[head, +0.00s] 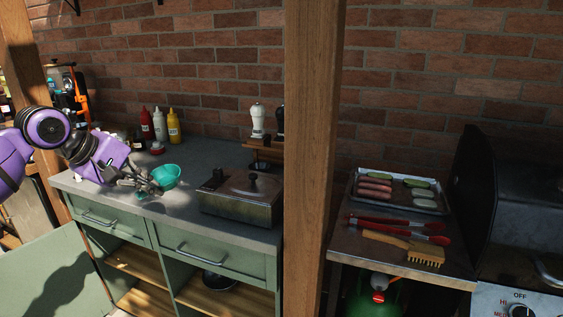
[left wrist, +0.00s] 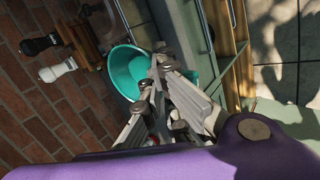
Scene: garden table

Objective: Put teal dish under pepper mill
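The teal dish (head: 166,176) is a round bowl on the grey counter, left of a lidded metal box. It also shows in the left wrist view (left wrist: 122,66), partly hidden by my fingers. My left gripper (head: 153,188) is at the dish's near left side, its fingertips close to the rim. I cannot tell whether the fingers touch or clasp it. The black pepper mill (head: 279,120) stands on a small wooden stand at the back, partly hidden by the post; it also shows in the left wrist view (left wrist: 40,45). A white mill (head: 258,119) stands beside it. My right gripper is not in view.
The metal box (head: 242,197) stands right of the dish, in front of the wooden stand (head: 264,151). A wooden post (head: 312,160) cuts the view. Sauce bottles (head: 159,124) stand at the back left. The counter between bottles and stand is mostly clear.

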